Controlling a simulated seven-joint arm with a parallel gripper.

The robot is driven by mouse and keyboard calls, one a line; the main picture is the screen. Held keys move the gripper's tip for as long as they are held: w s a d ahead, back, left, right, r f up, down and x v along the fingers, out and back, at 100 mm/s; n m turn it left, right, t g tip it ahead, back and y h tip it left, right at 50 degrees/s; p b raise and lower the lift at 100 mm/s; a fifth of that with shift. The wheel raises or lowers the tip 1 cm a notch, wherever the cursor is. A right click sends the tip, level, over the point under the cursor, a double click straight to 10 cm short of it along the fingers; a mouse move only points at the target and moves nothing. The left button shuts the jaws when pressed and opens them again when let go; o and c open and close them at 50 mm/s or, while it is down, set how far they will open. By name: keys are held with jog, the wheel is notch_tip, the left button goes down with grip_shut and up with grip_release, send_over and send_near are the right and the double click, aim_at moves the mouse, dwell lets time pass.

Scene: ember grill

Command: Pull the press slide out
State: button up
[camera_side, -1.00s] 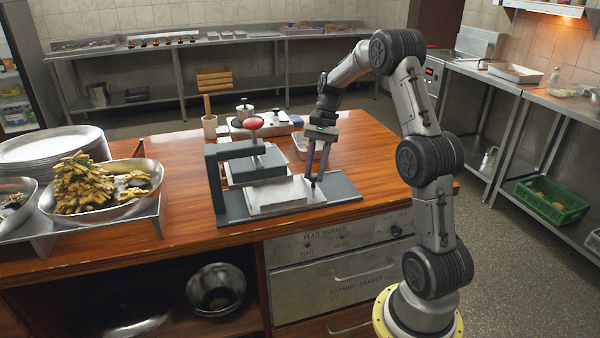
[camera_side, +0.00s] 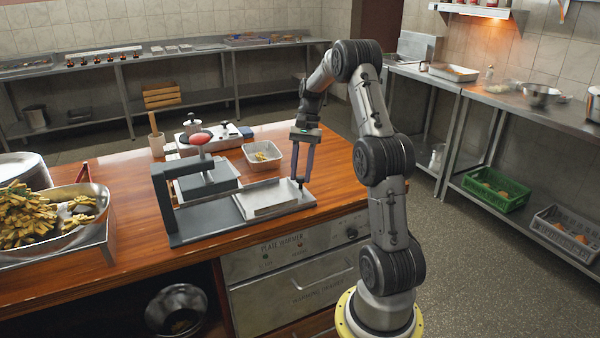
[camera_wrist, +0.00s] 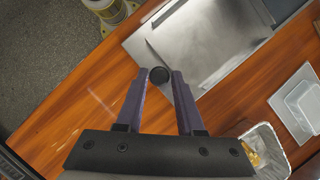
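The press (camera_side: 164,205) stands on the wooden counter, a dark frame with a red knob (camera_side: 201,138) on top. Its pale metal slide (camera_side: 270,198) lies on the base, out to the right of the press head. The slide also fills the top of the wrist view (camera_wrist: 205,40). My gripper (camera_side: 299,180) is low at the slide's right end.
A small metal tray with yellow food (camera_side: 262,155) stands behind the press, close to my gripper. A bowl of fries (camera_side: 50,222) is at the left. The counter's right end is bare wood, with its front edge close to the press base.

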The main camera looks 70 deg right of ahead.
dwell(0.3)
jog(key=v, duration=1.4)
jog(key=shift+f, duration=0.15)
